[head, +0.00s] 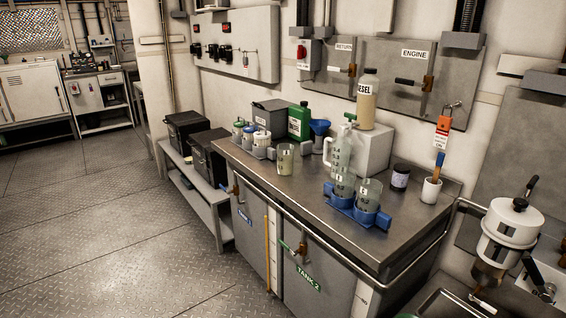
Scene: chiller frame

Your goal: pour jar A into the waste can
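Two clear graduated jars stand upright in a blue two-cup holder on the steel bench: a left jar (343,181) and a right jar (369,193). Another clear jar (285,158) with pale yellowish contents stands apart on the bench, further left. The jar letters are too small to read, so I cannot tell which is jar A. A dark grey open-looking container (271,116) stands at the back of the bench; I cannot tell whether it is the waste can. Neither of my grippers is in view.
A clear jug (340,150), blue funnel (319,130), green canister (299,122) and several small lidded containers stand along the bench (310,195). A diesel bottle (367,100) stands on a white block (363,148). A dark jar (400,177) and white cup (431,190) are at right.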

